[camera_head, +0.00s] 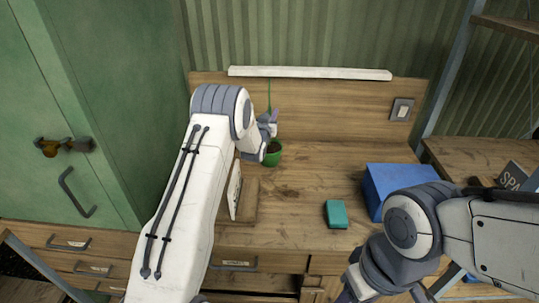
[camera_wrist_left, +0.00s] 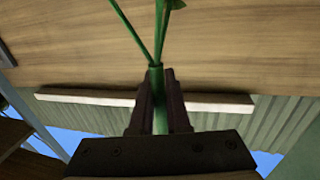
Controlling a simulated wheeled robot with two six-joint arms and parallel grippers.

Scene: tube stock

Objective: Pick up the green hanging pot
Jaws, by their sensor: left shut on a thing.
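The green hanging pot (camera_head: 275,158) shows in the head view near the back of the wooden bench, with dark soil inside and a thin green hanger (camera_head: 269,95) rising above it. My left gripper (camera_head: 270,122) is just above the pot. I cannot tell whether the pot's base touches the bench. My right gripper (camera_head: 385,296) is at the lower edge of the head view, partly cut off, and its fingers are unclear.
An upright framed board (camera_head: 235,190) is beside my left arm. A green cabinet (camera_head: 110,80) closes off the left side.

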